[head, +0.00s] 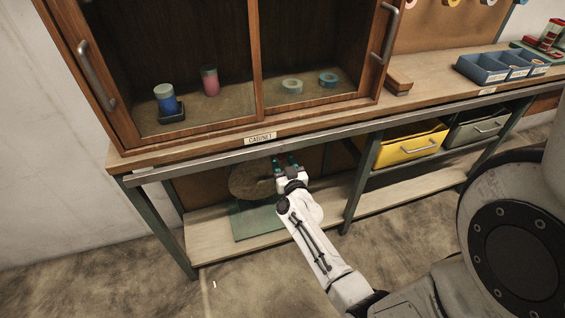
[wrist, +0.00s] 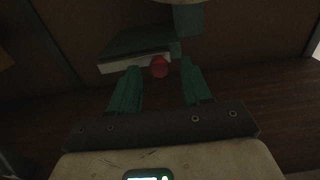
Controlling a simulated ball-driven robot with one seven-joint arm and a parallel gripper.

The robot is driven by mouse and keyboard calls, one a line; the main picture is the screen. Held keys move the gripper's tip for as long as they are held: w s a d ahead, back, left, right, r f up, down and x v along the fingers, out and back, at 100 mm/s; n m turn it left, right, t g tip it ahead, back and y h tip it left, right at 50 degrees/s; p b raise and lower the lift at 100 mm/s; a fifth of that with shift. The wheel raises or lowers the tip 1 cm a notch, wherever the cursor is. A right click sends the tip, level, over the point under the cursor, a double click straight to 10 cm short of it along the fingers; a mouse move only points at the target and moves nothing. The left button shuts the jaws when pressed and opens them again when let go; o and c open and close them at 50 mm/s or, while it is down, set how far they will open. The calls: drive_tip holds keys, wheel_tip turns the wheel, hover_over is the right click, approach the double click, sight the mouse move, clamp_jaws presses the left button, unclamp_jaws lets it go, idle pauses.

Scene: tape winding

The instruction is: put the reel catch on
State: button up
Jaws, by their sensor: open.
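My gripper (head: 286,163) reaches in under the bench top, above the lower shelf, next to a round brown reel-like disc (head: 248,181). Its two green fingers also show in the wrist view (wrist: 160,82), spread apart with nothing held between them. A red knob (wrist: 159,67) shows between the fingertips in that view, a little beyond them; it may be part of the catch, but I cannot tell. Behind it is a dark green block with a pale front edge (wrist: 125,64). A green base (head: 262,222) lies below the disc. The arm partly hides this area in the head view.
The bench top overhangs my gripper, and a bench leg (head: 362,180) stands to its right. A yellow drawer (head: 412,145) is farther right. The cabinet above holds a blue jar (head: 166,99), a pink jar (head: 210,80) and tape rolls (head: 292,86). The lower shelf's left end (head: 208,240) is clear.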

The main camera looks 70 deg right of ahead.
drive_tip(key=shift+w+d, duration=0.1)
drive_tip(key=shift+c, duration=0.2)
clamp_jaws()
idle(0.5)
